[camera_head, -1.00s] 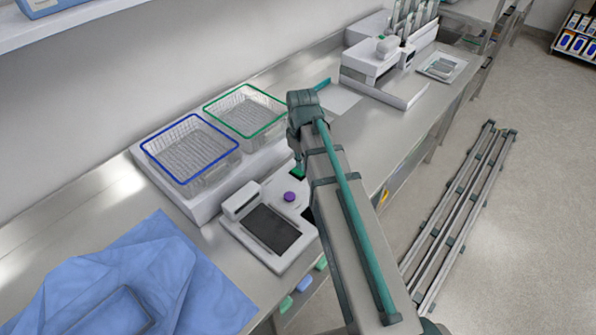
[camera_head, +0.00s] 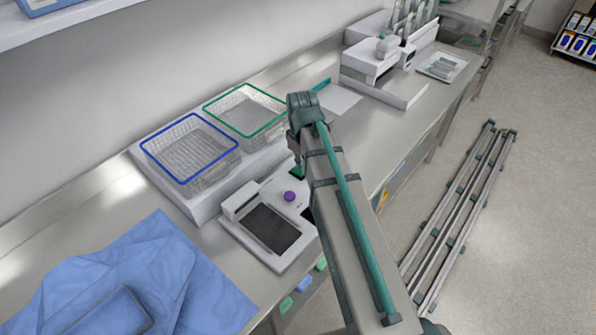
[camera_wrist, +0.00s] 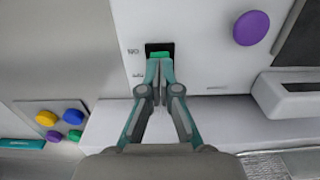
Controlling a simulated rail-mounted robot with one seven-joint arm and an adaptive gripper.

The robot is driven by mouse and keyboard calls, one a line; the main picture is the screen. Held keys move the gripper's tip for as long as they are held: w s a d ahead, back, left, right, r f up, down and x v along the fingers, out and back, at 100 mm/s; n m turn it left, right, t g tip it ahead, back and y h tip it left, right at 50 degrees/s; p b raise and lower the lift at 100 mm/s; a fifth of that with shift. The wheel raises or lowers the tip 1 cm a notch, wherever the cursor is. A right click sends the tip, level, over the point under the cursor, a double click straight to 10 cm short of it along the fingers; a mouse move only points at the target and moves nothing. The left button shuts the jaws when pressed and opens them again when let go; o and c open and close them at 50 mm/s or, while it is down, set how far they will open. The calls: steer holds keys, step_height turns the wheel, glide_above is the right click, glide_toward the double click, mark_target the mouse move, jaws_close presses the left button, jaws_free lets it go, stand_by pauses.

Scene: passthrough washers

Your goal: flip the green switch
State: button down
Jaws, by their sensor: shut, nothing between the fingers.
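The green switch (camera_wrist: 160,53) sits in a dark slot on the white face of a device, with small printed marks to its left in the wrist view. My gripper (camera_wrist: 159,72) is shut and empty, its fingertips at the lower edge of the slot, right by the switch. I cannot tell whether they touch it. In the head view a small green and dark patch (camera_head: 298,172) shows on the white device (camera_head: 240,235) beside my arm; my fingers are mostly hidden there.
A purple knob (camera_wrist: 251,28) stands right of the switch. A panel with several coloured buttons (camera_wrist: 60,125) is at the lower left. In the head view, a blue-rimmed basket (camera_head: 190,118) and a green-rimmed basket (camera_head: 244,88) stand behind the device. A blue cloth (camera_head: 140,262) lies left.

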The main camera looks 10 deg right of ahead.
steer(key=shift+f+b, duration=0.35)
steer(key=shift+f, duration=0.45)
stand_by(0.4)
steer(key=shift+r+p, duration=2.7)
steer(key=shift+r, duration=0.8)
